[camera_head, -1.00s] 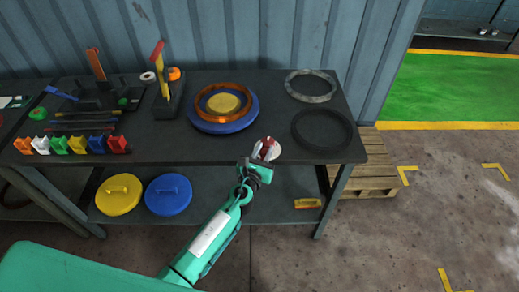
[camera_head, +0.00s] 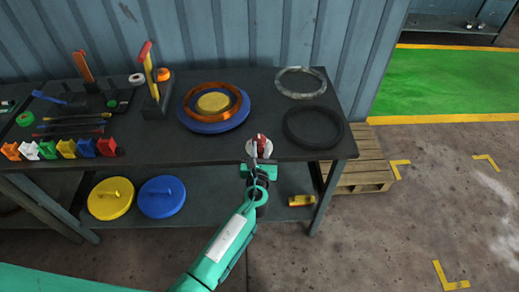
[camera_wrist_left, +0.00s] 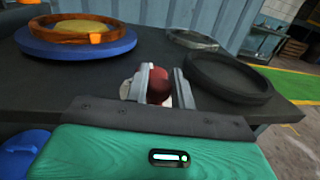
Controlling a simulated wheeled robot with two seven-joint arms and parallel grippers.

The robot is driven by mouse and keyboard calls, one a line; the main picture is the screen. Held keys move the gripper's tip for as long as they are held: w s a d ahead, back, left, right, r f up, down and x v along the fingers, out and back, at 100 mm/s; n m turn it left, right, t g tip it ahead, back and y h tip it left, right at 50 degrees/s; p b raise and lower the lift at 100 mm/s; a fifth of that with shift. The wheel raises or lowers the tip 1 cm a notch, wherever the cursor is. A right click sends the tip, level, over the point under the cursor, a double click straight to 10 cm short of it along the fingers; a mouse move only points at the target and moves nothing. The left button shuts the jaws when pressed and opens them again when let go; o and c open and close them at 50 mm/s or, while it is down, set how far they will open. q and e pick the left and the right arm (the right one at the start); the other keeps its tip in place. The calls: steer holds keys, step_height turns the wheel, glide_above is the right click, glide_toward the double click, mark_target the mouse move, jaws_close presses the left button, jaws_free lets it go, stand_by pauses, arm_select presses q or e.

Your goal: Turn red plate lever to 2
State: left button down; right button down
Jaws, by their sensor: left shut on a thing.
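The red plate lever (camera_head: 261,142) stands on a small round pale plate (camera_head: 251,151) at the front edge of the dark table. It also shows in the left wrist view as a rounded dark red knob (camera_wrist_left: 159,84), with part of the pale plate behind it. My left gripper (camera_head: 259,152) reaches in from the front, and its two grey fingers (camera_wrist_left: 158,88) are shut on the red lever, one on each side. The marks on the plate, including any 2, are too small or hidden to read. My right gripper is in neither view.
A blue disc (camera_head: 190,121) with a copper-coloured ring (camera_head: 227,112) lies behind and left of the lever. A black ring (camera_head: 336,143) and a grey ring (camera_head: 302,95) lie to the right. Several coloured clips stand along the left front edge. A wooden pallet (camera_head: 360,170) is right of the table.

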arm_select(q)
steer(key=c, duration=1.2)
jaws_free()
steer(key=s+b, duration=0.2)
steer(key=s, duration=1.1)
steer(key=shift+s+d, duration=0.15)
steer(key=shift+s, duration=0.25)
